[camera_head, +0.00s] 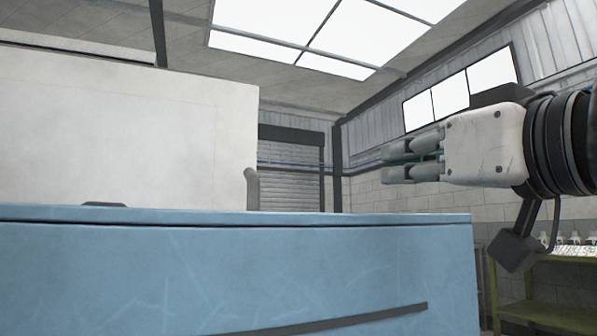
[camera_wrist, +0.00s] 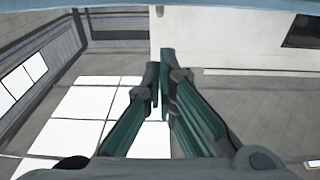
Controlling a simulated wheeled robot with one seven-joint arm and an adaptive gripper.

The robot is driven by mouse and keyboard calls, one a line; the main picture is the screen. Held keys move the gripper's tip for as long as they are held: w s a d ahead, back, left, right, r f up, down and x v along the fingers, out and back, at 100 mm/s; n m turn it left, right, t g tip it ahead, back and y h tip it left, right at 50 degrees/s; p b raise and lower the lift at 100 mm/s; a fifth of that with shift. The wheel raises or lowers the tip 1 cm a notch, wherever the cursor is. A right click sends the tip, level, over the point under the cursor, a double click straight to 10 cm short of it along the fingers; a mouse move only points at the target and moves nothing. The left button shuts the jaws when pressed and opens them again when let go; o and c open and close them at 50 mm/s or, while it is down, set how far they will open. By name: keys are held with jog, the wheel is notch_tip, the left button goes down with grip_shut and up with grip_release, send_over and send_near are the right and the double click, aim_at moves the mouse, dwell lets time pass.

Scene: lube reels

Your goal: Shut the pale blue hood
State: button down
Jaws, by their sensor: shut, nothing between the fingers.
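A blue cabinet body (camera_head: 240,265) fills the lower left of the head view, with a thin dark seam just under its top edge. A large off-white panel (camera_head: 120,135) stands upright behind it; whether this is the inner face of the raised hood I cannot tell. The panel also shows at the upper right of the wrist view (camera_wrist: 235,45), beside a blue edge (camera_wrist: 235,5). My gripper (camera_head: 386,160) is shut and empty, pointing left, above and right of the cabinet, apart from it. In the wrist view its fingertips (camera_wrist: 158,68) are close together.
A grey curved upright piece (camera_head: 252,188) rises at the cabinet's top by the panel's right edge. A dark bar (camera_head: 330,320) runs along the cabinet front. A green-yellow shelf (camera_head: 545,265) with small bottles stands at right. Open air surrounds my gripper.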

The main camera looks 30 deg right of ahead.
jog(key=f+p+v, duration=0.1)
jog(key=v, duration=0.7)
jog(key=shift+f, duration=0.35)
jog(key=shift+w, duration=0.1)
